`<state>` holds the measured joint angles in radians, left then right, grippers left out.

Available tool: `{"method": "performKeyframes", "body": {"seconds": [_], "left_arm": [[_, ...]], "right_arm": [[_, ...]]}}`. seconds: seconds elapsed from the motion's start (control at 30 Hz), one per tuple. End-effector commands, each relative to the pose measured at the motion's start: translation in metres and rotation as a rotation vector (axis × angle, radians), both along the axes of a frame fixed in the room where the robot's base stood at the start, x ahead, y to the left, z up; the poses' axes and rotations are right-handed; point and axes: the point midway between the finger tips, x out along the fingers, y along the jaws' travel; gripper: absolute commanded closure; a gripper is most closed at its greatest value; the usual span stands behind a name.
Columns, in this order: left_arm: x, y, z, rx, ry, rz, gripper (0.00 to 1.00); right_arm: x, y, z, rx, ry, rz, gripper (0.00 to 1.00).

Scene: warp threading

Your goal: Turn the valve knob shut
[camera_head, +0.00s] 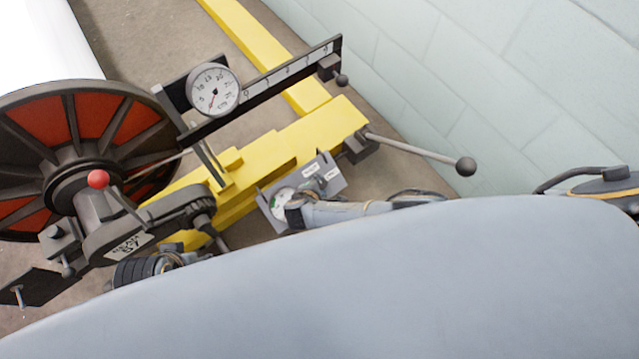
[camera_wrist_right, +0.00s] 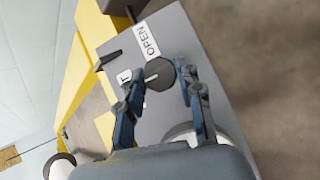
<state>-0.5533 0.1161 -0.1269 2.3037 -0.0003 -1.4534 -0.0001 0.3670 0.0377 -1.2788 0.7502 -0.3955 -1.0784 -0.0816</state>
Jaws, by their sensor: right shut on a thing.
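The valve knob (camera_wrist_right: 160,75) is a dark round knob with a white pointer line, set on a grey panel (camera_wrist_right: 176,27). The pointer points left toward a partly hidden label (camera_wrist_right: 124,77); only a final T is readable. The OPEN label (camera_wrist_right: 148,40) is above the knob in the wrist view. My right gripper (camera_wrist_right: 158,74) is shut on the knob, one finger on each side. In the head view, my right gripper (camera_head: 294,212) reaches the panel (camera_head: 331,181) from the right and hides the knob. I cannot make out my left gripper.
A yellow beam (camera_head: 320,125) carries a dial gauge (camera_head: 214,90) and a scale bar. A red-and-black reel (camera_head: 85,150) stands left, near a red ball handle (camera_head: 98,179). A ball-ended lever (camera_head: 465,166) sticks out right. A pale block wall (camera_head: 450,70) bounds the back.

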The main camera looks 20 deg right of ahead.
Motion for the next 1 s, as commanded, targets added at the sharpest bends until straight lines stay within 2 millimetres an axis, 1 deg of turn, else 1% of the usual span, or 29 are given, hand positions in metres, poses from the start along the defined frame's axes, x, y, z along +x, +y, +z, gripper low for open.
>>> {"method": "performKeyframes", "body": {"seconds": [0.5, 0.53, 0.57, 0.6, 0.63, 1.0], "left_arm": [[0.0012, -0.0003, 0.0031, -0.001, -0.007, 0.0, 0.6], [0.0012, -0.0004, 0.0031, -0.001, -0.007, 0.0, 0.6], [0.0012, -0.0004, 0.003, -0.001, -0.007, 0.0, 0.6], [0.0012, -0.0004, 0.003, -0.001, -0.007, 0.0, 0.6], [0.0012, -0.0004, 0.003, -0.001, -0.007, 0.0, 0.6], [-0.0014, -0.0007, 0.0002, -0.001, 0.002, -0.002, 0.6]], "right_arm": [[-0.0013, 0.0002, -0.0011, -0.009, -0.001, 0.015, 0.96], [-0.0013, 0.0002, -0.001, -0.009, -0.001, 0.015, 0.58], [-0.0013, 0.0002, -0.001, -0.009, -0.001, 0.015, 0.52], [-0.0012, 0.0002, -0.001, -0.009, -0.001, 0.015, 0.44], [-0.0011, 0.0001, -0.0009, -0.009, -0.001, 0.015, 0.42], [-0.0017, 0.0012, 0.0009, -0.007, -0.003, 0.015, 0.42]]}}
